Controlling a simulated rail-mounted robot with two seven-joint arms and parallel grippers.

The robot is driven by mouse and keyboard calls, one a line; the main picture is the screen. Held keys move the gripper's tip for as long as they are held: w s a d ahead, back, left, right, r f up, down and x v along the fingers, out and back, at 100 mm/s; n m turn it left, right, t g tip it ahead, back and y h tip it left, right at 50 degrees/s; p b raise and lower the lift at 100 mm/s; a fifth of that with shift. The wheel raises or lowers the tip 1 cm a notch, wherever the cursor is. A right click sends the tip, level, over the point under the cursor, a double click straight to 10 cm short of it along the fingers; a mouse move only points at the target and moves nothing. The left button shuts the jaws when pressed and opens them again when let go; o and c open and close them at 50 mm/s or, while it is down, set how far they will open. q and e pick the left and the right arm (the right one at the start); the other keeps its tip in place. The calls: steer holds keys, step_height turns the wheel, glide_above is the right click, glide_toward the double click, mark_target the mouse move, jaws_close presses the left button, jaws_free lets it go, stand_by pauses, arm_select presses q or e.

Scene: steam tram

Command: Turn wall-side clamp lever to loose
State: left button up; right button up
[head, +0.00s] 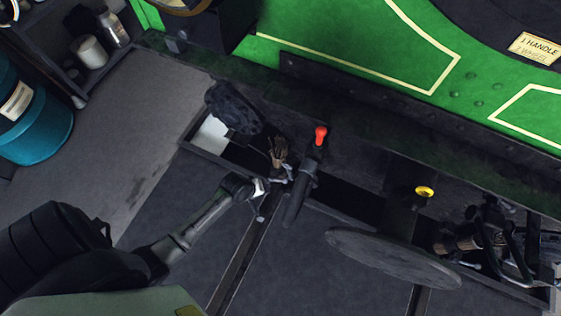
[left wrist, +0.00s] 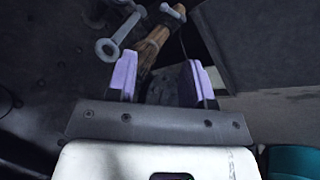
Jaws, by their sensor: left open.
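My left gripper (head: 262,190) reaches in from the left, over the edge of the dark trough below the green tram. In the left wrist view its two purple fingers (left wrist: 158,80) are apart. A wooden piece (left wrist: 152,46) lies beyond and partly between them; I cannot tell whether they touch it. Grey metal lever parts (left wrist: 120,38) with a round end sit beside the wood, just past the left finger. I cannot tell for sure which part is the clamp lever. In the head view the wooden piece (head: 278,152) shows just above and right of the gripper.
A red-knobbed lever (head: 320,136) on a dark post stands right of the gripper. A teal drum (head: 35,130) stands at left. Grey floor (head: 130,125) is clear.

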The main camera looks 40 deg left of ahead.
mark_target(279, 180)
arm_select(q)
steer(key=w+a+f+n+t+b, duration=0.1)
steer(key=w+a+f+n+b, duration=0.2)
steer(key=f+b, duration=0.8)
steer(key=w+a+f+n+b, duration=0.15)
steer(key=f+n+b, duration=0.45)
steer(key=f, duration=0.9)
steer(key=w+a+f+n+t+b, duration=0.15)
steer(key=a+f+n+b, duration=0.25)
steer(key=f+b, duration=0.7)
steer(key=shift+g+y, duration=0.35)
steer(key=shift+y, duration=0.05)
steer(key=w+f+b, duration=0.1)
steer(key=w, duration=0.3)
steer(key=w+d+f+b, duration=0.1)
steer(key=w+b, duration=0.1)
steer(key=w, duration=0.2)
steer(key=w+b, duration=0.2)
steer(key=w, duration=0.2)
steer(key=shift+w+d+f, duration=0.2)
steer(key=shift+d+f, duration=0.1)
steer(key=shift+f, duration=0.1)
steer(key=shift+w+f+b, duration=0.4)
steer(key=shift+f+b, duration=0.1)
steer(key=shift+b, duration=0.25)
steer(key=shift+w+f, duration=0.1)
steer(key=shift+f, duration=0.2)
steer(key=shift+b, duration=0.3)
steer(key=shift+w, duration=0.15)
jaws_close()
